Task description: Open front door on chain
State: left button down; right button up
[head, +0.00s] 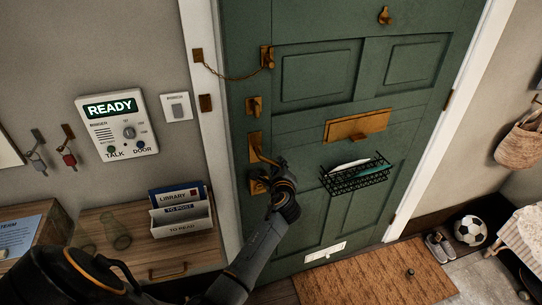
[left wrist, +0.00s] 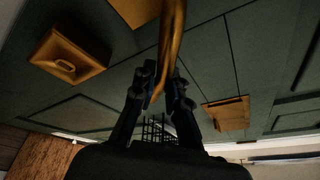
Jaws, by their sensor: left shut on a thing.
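The green front door (head: 310,125) stands in its white frame and looks closed. A slack brass chain (head: 230,78) hangs from the frame plate to a brass holder (head: 267,57) on the door. My left gripper (head: 276,170) is at the brass door handle (head: 256,147). In the left wrist view, the fingers of the left gripper (left wrist: 161,88) are shut around the handle's brass bar (left wrist: 172,35). A brass thumb-turn (head: 254,105) sits above the handle, and another brass lock (head: 258,185) sits below it, partly hidden by my gripper. My right gripper is out of view.
A wire basket (head: 355,178) holding mail hangs on the door under the brass letter slot (head: 358,125). A doormat (head: 375,280) lies before the door. A cabinet (head: 130,235) with a letter rack stands left; an intercom (head: 117,120) is on the wall. A football (head: 470,230) lies right.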

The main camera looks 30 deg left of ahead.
pick_arm(q)
jog(key=shift+s+d, duration=0.4)
jog(key=shift+d, duration=0.25)
jog(key=shift+s+d, duration=0.35)
jog(key=shift+d, duration=0.25)
jog(key=c, duration=1.4)
grip_release()
jog(key=shift+w+a+f, duration=0.1)
jog(key=shift+a+f, duration=0.05)
jog(key=shift+o, duration=0.3)
jog(key=shift+d, duration=0.2)
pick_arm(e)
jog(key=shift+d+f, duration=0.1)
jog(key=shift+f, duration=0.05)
pick_arm(q)
jog(key=v, duration=1.2)
jog(key=shift+d, duration=0.2)
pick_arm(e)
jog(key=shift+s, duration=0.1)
